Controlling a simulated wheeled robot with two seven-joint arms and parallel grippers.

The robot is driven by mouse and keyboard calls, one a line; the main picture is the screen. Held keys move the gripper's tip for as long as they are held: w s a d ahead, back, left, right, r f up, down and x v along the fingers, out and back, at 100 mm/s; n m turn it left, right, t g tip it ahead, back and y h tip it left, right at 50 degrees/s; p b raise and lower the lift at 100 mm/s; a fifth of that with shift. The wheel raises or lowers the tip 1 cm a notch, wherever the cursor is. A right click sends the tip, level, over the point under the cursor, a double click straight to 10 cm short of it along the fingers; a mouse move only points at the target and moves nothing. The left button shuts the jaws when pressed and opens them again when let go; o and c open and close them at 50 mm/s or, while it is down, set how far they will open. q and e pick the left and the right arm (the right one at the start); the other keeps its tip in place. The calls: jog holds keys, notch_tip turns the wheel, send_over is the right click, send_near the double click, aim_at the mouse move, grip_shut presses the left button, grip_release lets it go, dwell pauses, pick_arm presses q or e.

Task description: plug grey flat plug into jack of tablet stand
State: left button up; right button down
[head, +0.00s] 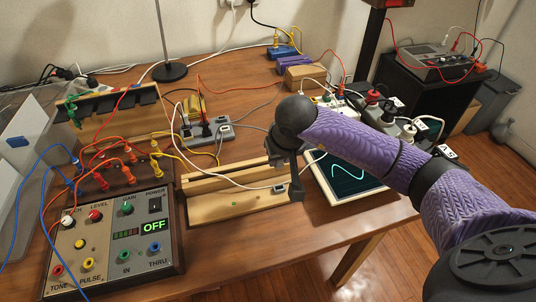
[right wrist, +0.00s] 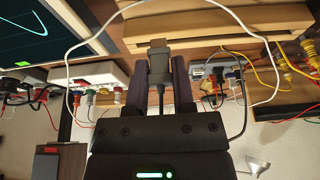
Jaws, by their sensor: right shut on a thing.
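My right gripper (head: 293,190) points down at the right end of a pale wooden stand (head: 215,208). In the right wrist view, its two dark fingers (right wrist: 158,80) are shut on the grey flat plug (right wrist: 157,62). The plug's tip points at the edge of the wooden stand (right wrist: 200,38); I cannot tell whether they touch. Its dark cable trails back toward the wrist. A tablet (head: 345,178) with a pale curve on its dark screen is just right of the gripper. I cannot make out the jack. My left gripper is not in view.
A control box (head: 115,235) with knobs and coloured leads stands at the front left. A grey power strip (head: 210,133) and loose cables lie behind the stand. A white cable (head: 225,181) crosses the stand. More plugs and adapters (head: 375,102) line the table's right side.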

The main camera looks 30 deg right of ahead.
aim_at(282, 167)
jog(key=f+b, duration=0.1)
jog(key=f, duration=0.1)
jog(key=f+b, duration=0.1)
jog(key=f, duration=0.1)
jog(key=shift+d+b, duration=0.25)
jog(key=shift+b, duration=0.05)
jog(key=shift+f+b, duration=0.85)
jog(key=shift+f, duration=0.15)
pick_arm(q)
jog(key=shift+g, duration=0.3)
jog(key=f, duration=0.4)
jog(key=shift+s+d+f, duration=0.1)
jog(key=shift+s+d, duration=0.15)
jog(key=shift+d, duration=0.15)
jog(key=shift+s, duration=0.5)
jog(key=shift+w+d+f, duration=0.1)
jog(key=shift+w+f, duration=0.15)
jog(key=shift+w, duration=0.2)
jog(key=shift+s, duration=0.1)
pick_arm(e)
jog(key=shift+f+b, duration=0.45)
jog(key=shift+b, duration=0.15)
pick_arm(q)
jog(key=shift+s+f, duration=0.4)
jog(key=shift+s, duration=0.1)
pick_arm(e)
jog(key=shift+f, duration=0.1)
